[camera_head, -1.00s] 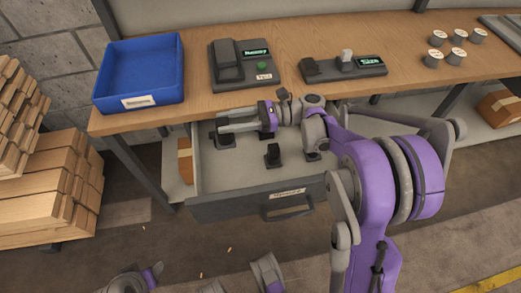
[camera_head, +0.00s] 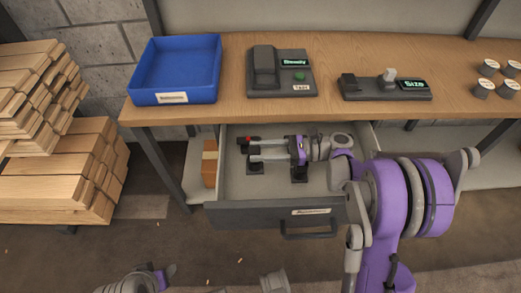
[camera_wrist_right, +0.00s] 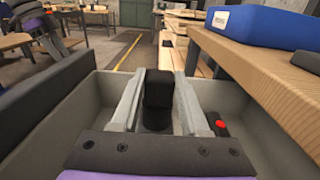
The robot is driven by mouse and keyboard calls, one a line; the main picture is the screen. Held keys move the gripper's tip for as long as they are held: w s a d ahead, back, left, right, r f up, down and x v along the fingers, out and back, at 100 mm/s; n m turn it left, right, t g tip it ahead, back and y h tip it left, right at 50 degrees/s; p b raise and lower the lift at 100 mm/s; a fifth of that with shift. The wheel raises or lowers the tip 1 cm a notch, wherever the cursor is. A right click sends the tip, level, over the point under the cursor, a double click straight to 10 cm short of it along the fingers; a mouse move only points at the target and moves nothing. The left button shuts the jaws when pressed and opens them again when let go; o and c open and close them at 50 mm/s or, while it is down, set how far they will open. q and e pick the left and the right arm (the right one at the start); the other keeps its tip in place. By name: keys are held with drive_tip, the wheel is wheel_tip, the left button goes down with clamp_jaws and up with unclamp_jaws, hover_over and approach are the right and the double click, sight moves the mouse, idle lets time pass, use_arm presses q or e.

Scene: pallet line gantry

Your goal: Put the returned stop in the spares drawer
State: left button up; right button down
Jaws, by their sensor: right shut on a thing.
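The spares drawer (camera_head: 270,212) is pulled out below the bench. My right gripper (camera_head: 252,151) reaches into it from the right, its fingers pointing left. In the right wrist view it is shut on a black stop (camera_wrist_right: 158,92), which stands upright between the fingers; I cannot tell whether it touches the drawer floor. A black piece with a red top (camera_wrist_right: 219,125) is beside one finger, and also shows in the head view (camera_head: 247,139). Another black stop (camera_head: 299,173) stands nearer the drawer front. Part of my left gripper (camera_head: 160,276) shows at the bottom; its jaws are unclear.
On the wooden bench (camera_head: 330,105) are a blue bin (camera_head: 175,98), a grey device with a lit display (camera_head: 282,75), a second device (camera_head: 385,90) and several round capped pieces (camera_head: 490,67). Stacked timber (camera_head: 60,170) stands at left. My forearm covers the drawer's right end.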

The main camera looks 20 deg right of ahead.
drive_tip(key=shift+f+b, duration=0.35)
drive_tip(key=shift+f, duration=0.25)
drive_tip(key=shift+c, duration=2.1)
unclamp_jaws()
